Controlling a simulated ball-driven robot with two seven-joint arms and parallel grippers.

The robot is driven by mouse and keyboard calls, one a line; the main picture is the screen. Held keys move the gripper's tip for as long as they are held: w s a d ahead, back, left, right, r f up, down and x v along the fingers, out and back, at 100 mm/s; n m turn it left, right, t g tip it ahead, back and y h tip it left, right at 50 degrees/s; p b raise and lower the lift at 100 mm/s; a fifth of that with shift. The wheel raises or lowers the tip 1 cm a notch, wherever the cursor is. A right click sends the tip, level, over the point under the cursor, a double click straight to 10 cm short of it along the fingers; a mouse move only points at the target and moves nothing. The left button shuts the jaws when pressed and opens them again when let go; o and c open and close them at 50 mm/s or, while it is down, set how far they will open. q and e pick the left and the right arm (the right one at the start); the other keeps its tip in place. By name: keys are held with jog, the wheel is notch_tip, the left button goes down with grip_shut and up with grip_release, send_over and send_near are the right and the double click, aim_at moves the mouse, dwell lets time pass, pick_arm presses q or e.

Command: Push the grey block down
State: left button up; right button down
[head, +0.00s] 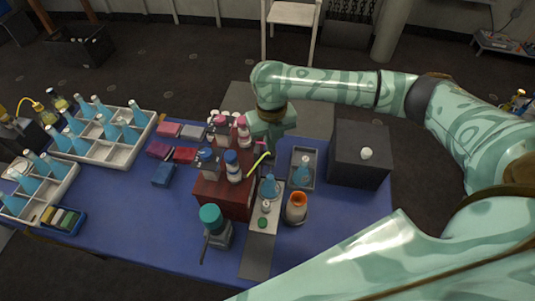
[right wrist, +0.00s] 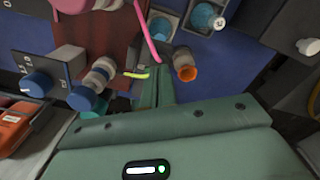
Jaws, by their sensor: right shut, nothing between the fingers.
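The grey block (head: 193,132) lies flat on the blue-topped table, right of a pink block (head: 168,129) and behind a red block (head: 185,154). Nothing covers it in the head view. I cannot make it out in the right wrist view. My right gripper (head: 267,143) points down over the table, to the right of the grey block and apart from it, beyond the bottles. Its fingers (right wrist: 158,75) are shut and empty in the right wrist view. My left gripper is not in view.
A dark red stand (head: 223,197) with bottles is between the blocks and my right gripper. A dark box with a white knob (head: 366,153) stands at right. White racks (head: 118,152) of blue flasks fill the left. Purple (head: 158,149) and blue (head: 164,174) blocks lie nearby.

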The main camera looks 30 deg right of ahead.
aim_at(270, 156)
jog(key=shift+f, duration=0.15)
jog(key=shift+f+b, duration=1.5)
jog(key=shift+f, duration=1.7)
jog(key=shift+r, duration=0.15)
notch_tip(270, 156, up, 3)
jog(key=p, duration=0.4)
jog(key=shift+r, duration=0.2)
notch_tip(270, 156, up, 4)
jog(key=p, duration=0.4)
jog(key=shift+f, duration=0.1)
jog(key=shift+f, duration=0.1)
